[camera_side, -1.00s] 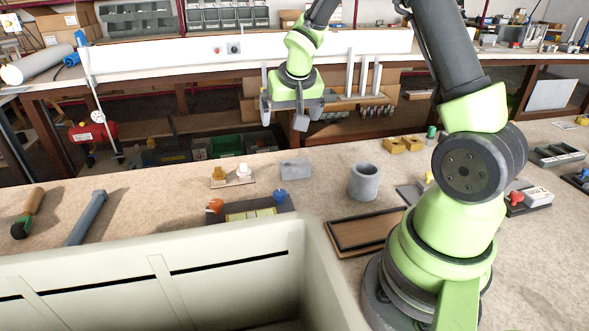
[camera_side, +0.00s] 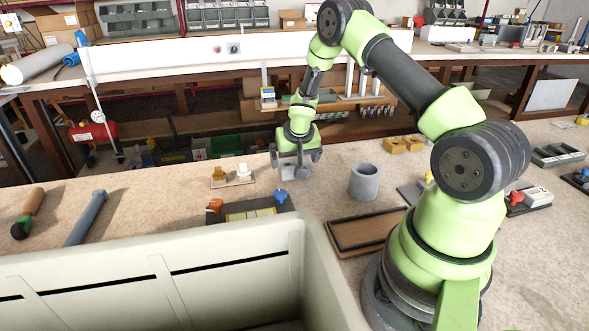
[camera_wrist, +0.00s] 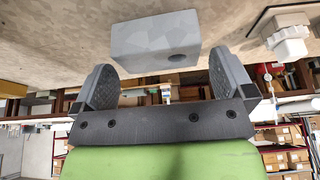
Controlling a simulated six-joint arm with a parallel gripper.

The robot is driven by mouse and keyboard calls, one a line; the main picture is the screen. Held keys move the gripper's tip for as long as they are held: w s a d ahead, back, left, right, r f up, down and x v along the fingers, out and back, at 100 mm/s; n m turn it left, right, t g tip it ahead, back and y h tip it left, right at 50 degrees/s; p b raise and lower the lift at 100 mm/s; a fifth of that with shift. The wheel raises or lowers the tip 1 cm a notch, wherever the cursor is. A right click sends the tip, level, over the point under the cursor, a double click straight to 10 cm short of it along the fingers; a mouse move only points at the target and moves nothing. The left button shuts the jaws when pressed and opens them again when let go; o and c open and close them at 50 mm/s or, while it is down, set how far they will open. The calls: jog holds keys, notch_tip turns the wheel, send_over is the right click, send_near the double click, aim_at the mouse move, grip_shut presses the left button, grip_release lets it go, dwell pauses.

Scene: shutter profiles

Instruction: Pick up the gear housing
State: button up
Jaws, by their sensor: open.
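The gear housing, a grey block with a round hole, lies on the bench; the wrist view shows it whole (camera_wrist: 150,38). In the side view the gear housing (camera_side: 288,174) is mostly hidden behind my gripper (camera_side: 296,164). My gripper points down at it, jaws open and empty. In the wrist view the two fingers of my gripper (camera_wrist: 164,66) stand apart, and the block appears just beyond their tips, roughly between them. I cannot tell how much height is left between the fingertips and the block.
A plate with a tan and a white part (camera_side: 232,177) stands left of the block. A dark tray with orange and blue knobs (camera_side: 248,211) lies in front. A grey cylinder (camera_side: 364,181) stands to the right. A large pale bin (camera_side: 160,262) fills the foreground.

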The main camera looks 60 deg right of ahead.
jog(key=shift+x, duration=1.15)
jog(key=c, duration=1)
jog(key=shift+r, duration=0.2)
notch_tip(320, 180, up, 10)
jog(key=a, duration=0.1)
jog(key=s+a+r+n+y, duration=0.1)
jog(key=s+a+r+n, duration=0.15)
jog(key=a, duration=0.45)
jog(key=s+a+r+n+t+y, duration=0.1)
jog(key=a+r+n, duration=0.25)
jog(key=a, duration=0.35)
jog(key=s+a+r+n+y, duration=0.1)
jog(key=s+a+r+n, duration=0.1)
jog(key=a+r+n, duration=0.3)
jog(key=m+g+h, duration=0.1)
jog(key=m+h, duration=0.2)
jog(key=m, duration=0.8)
send_over(248, 201)
jog(key=s+a, duration=0.1)
notch_tip(248, 201, down, 9)
notch_tip(248, 201, down, 10)
jog(key=shift+f, duration=0.25)
